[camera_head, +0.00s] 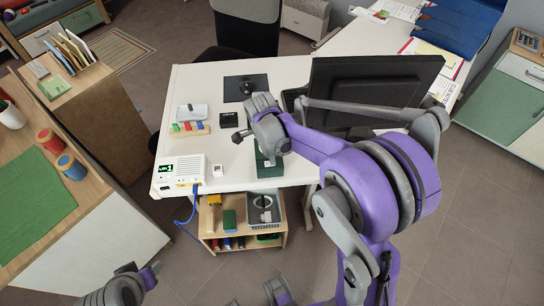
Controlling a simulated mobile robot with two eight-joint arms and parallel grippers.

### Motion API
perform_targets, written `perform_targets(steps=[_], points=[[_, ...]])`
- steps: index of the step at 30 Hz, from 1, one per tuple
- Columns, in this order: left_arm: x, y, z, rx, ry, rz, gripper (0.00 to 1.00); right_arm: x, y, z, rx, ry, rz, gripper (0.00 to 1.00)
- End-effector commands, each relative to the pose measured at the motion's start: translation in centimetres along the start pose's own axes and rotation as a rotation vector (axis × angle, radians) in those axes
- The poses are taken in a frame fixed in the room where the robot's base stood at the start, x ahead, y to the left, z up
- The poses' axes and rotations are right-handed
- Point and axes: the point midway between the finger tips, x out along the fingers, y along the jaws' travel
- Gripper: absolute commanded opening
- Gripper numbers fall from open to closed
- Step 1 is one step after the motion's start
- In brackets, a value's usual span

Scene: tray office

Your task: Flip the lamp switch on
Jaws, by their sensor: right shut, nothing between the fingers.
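My right gripper (240,135) is shut and empty above the left part of the white desk (310,72). A small white block (218,171), which may be the lamp switch, lies on the desk near its front edge, below the gripper in the picture. A dark green object (265,170) stands under my right wrist, mostly hidden; I cannot tell whether it belongs to the lamp. No lit lamp is plain to see. Part of my left arm with its gripper (152,270) shows at the lower left, away from the desk; its fingers are unclear.
A white box with a green display (182,170) and blue cable sits at the desk's front left corner. Colored blocks (188,128), a black square (229,119), a mouse pad (240,90) and a monitor (370,85) share the desk. A low shelf (240,243) stands below.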

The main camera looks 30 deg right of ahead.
Motion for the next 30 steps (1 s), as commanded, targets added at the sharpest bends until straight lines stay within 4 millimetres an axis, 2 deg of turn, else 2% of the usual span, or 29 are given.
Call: perform_targets(steps=[7, 14, 30], points=[[0.6, 0.0, 0.5, 0.000, -0.003, 0.000, 0.50, 0.7, 0.0, -0.2, 0.000, 0.000, 0.001, 0.00], [0.4, 0.0, 0.3, 0.000, -0.002, 0.000, 0.50, 0.5, 0.1, -0.1, 0.000, -0.001, 0.002, 0.00], [0.3, 0.0, 0.2, 0.000, -0.001, 0.000, 0.50, 0.0, 0.1, 1.5, -0.001, -0.003, 0.001, 0.00]])
